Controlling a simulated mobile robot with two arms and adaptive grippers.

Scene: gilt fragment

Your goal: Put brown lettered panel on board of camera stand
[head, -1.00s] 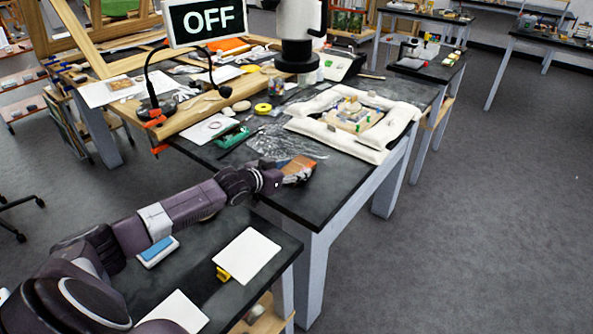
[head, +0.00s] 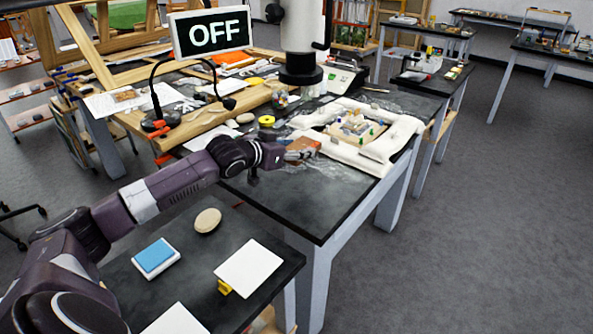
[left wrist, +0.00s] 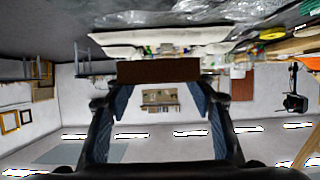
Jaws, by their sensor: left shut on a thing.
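My left gripper (head: 297,153) is shut on the brown panel (head: 307,144) and holds it above the black table. In the left wrist view the brown panel (left wrist: 158,70) spans between the two fingertips, dark and edge-on. Its lettering cannot be made out. A white column with a dark lower ring (head: 300,66) stands at the back of the table, behind the panel. I cannot tell whether it is the camera stand, and no board of it is clear. My right gripper is not in view.
A white padded frame (head: 360,150) with small coloured pieces lies right of the panel. Clear film lies on the table (head: 330,205), whose front is bare. A nearer table holds white sheets (head: 248,267).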

